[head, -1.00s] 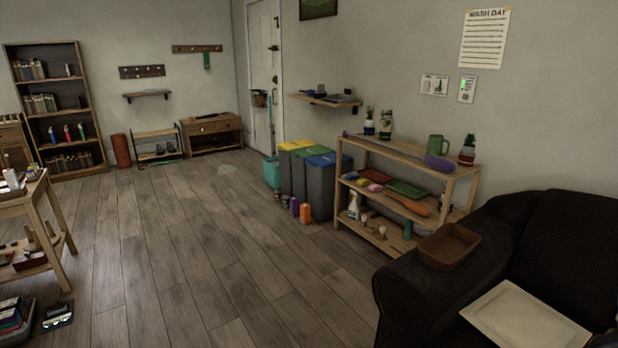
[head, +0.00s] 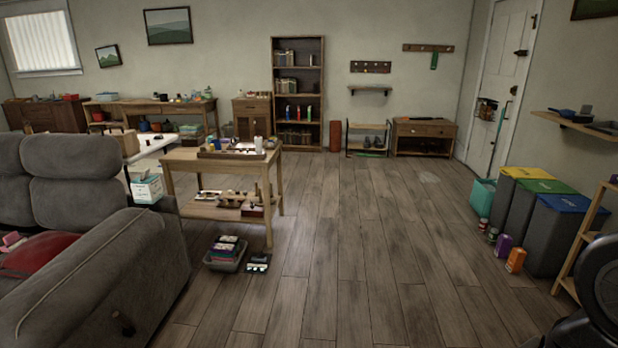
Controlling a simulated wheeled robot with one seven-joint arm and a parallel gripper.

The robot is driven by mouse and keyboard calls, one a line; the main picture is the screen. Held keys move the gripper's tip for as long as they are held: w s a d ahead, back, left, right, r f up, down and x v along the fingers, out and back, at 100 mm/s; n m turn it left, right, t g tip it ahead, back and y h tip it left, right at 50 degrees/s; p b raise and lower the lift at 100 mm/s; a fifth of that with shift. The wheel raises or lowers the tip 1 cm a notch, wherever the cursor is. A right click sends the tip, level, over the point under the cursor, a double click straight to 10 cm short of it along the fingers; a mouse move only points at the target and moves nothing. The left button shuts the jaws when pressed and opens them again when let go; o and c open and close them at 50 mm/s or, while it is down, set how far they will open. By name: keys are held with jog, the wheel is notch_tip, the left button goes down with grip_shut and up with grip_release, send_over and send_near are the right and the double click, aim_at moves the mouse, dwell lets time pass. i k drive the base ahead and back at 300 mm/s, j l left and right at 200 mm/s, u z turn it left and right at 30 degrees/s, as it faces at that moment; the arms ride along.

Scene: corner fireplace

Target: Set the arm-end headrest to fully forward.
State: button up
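A grey sofa (head: 110,278) fills the left side of the head view, with its near arm toward me. Two padded headrest sections show along its back. The headrest at the right end (head: 82,152) looks upright; I cannot tell its exact tilt setting. The other headrest (head: 12,155) is cut by the left edge. A red cushion (head: 45,257) lies on the seat. My gripper is not in view; a dark rounded part at the lower right seems to be my arm.
A wooden table (head: 222,162) with items stands right of the sofa, with a bin of books (head: 226,253) on the floor before it. Recycling bins (head: 535,230) and bottles (head: 515,260) line the right. The wooden floor (head: 350,260) in the middle is clear.

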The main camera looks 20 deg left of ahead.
aim_at(64, 156)
jog(key=i+u, duration=0.25)
jog(key=i, duration=0.5)
jog(key=i+u, duration=0.25)
jog(key=i, duration=0.45)
jog(key=i+j+u, duration=0.2)
jog(key=i+u, duration=0.2)
jog(key=i, duration=0.15)
jog(key=i+u, duration=0.4)
jog(key=i, duration=0.15)
jog(key=i+l+u, duration=0.1)
jog(key=i+u, duration=0.3)
jog(key=i, duration=0.15)
jog(key=i+l+u, duration=0.4)
jog(key=i, duration=0.15)
jog(key=j, duration=0.1)
